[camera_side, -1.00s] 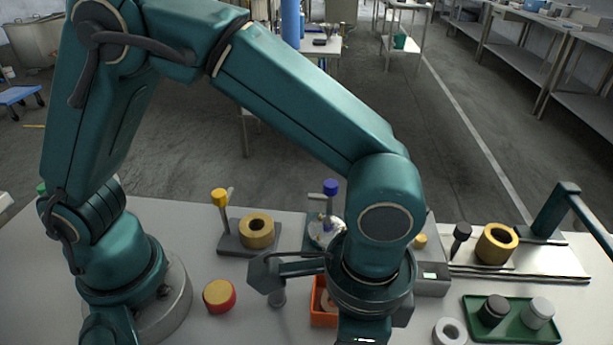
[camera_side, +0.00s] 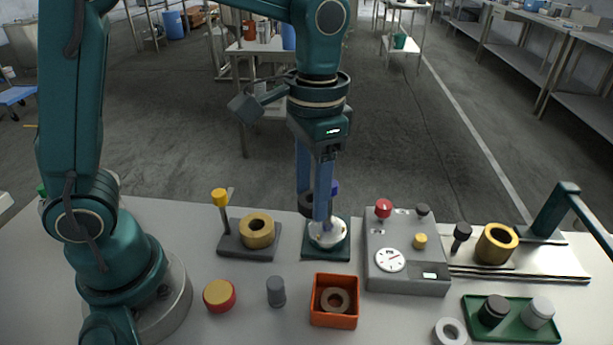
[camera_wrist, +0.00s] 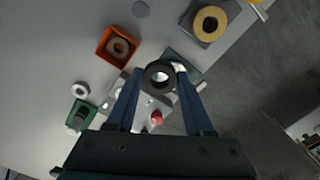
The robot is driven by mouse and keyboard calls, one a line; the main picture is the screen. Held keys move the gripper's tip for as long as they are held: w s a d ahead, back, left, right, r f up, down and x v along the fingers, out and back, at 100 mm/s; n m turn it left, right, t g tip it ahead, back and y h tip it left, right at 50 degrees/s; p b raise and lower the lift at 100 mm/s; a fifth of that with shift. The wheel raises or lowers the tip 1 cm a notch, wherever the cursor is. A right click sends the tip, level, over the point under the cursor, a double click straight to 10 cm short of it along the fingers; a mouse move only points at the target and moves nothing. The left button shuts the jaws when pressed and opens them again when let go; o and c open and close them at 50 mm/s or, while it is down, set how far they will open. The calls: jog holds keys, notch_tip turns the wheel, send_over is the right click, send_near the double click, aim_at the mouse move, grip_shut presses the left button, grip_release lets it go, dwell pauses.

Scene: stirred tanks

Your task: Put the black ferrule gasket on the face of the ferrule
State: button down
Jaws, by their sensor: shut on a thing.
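My gripper (camera_side: 314,208) is shut on the black ferrule gasket (camera_wrist: 159,75), a dark ring held between the blue fingertips in the wrist view. In the side view the gasket (camera_side: 306,203) shows partly behind a finger. The ferrule (camera_side: 328,236) is a shiny metal disc on a dark green base (camera_side: 327,254). The gasket is above the ferrule, and the near finger overlaps the ferrule in the side view. I cannot tell the exact gap.
An orange bin (camera_side: 334,321) with a brownish ring stands in front. A grey control box (camera_side: 407,280) with knobs and a dial is close on the right. A brass ring (camera_side: 257,231) on a dark block is on the left. A green tray (camera_side: 510,330) holds stoppers.

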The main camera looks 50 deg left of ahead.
jog(key=w+a+r+n, duration=0.2)
jog(key=a+n, duration=0.5)
jog(key=a, duration=0.6)
send_over(327, 230)
notch_tip(327, 230, down, 7)
jog(key=shift+f, duration=2)
jog(key=shift+f, duration=0.15)
jog(key=shift+c, duration=1.4)
grip_release()
